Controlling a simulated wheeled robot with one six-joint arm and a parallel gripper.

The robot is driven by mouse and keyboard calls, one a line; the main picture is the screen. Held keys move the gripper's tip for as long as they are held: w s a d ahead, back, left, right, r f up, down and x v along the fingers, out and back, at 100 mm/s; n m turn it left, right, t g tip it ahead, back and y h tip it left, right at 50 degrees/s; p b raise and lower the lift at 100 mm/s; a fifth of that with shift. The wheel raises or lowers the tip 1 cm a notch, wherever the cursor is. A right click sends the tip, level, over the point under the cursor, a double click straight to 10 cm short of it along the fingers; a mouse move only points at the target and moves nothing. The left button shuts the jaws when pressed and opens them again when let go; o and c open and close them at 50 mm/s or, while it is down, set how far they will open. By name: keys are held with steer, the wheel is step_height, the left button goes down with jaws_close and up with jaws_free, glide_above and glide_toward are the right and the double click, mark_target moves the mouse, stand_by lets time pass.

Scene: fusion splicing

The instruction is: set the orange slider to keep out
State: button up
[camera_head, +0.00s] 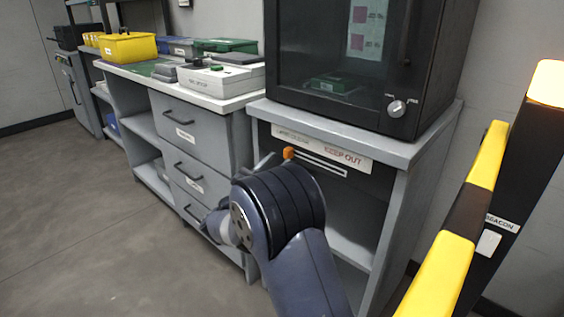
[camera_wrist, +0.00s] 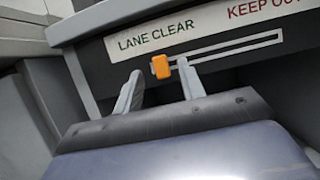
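The orange slider (camera_head: 289,153) sits at the left end of its white-edged slot (camera_head: 322,165), on the dark front panel under the black cabinet. In the wrist view the slider (camera_wrist: 160,66) is below the "LANE CLEAR" label (camera_wrist: 153,38). The "KEEP OUT" label (camera_wrist: 262,8) is above the slot's right part. My gripper (camera_wrist: 159,70) is open, with one grey finger to the left of the slider and one to the right. A gap shows on both sides of it. In the head view my wrist hides most of the gripper.
A black glass-fronted cabinet (camera_head: 350,65) with a knob stands on the grey bench above the panel. A drawer unit (camera_head: 190,150) with boxes on top stands to the left. A yellow-black beacon post (camera_head: 462,220) rises at the right. The floor (camera_head: 90,220) at left is clear.

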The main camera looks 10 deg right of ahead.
mark_target(288, 153)
steer(key=shift+x, duration=1.4)
steer(key=shift+c, duration=0.2)
jaws_close()
